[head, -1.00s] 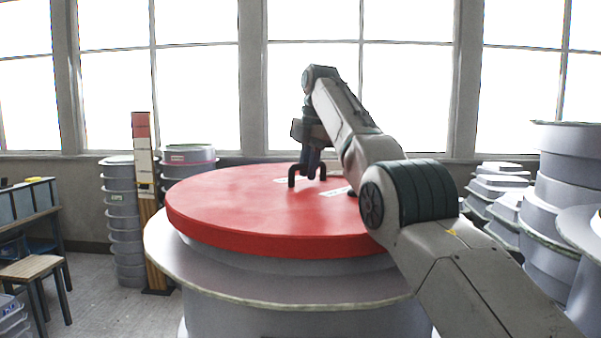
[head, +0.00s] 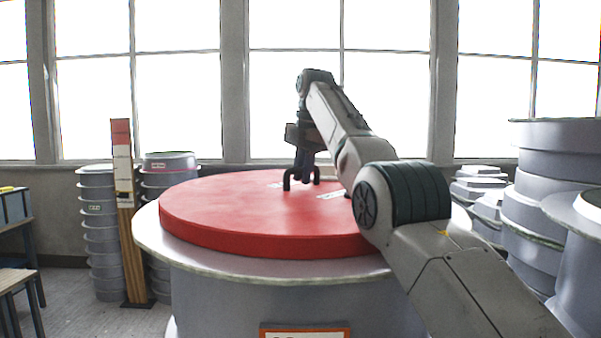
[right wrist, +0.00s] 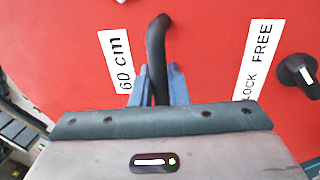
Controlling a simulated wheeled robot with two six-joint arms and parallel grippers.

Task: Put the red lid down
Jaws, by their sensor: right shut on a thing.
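The red lid (head: 230,215) is a broad, flat disc. It lies level over the wide rim (head: 150,243) of a round grey mould, and no gap shows between them at the front. My right gripper (head: 302,172) is above the lid's middle, shut on the lid's black handle (right wrist: 157,42). In the right wrist view, the blue fingers of my right gripper (right wrist: 158,84) sit on either side of the handle bar. A white "60 cm" label (right wrist: 116,62) and a black knob (right wrist: 298,76) beside a "LOCK FREE" label are on the lid. My left gripper is out of view.
Stacked grey moulds (head: 98,230) and a red-and-white marked post (head: 124,210) stand at the back left. More grey moulds (head: 545,200) crowd the right. A wooden stool (head: 15,283) is at the left edge. An orange-edged sign (head: 305,333) is on the mould's front.

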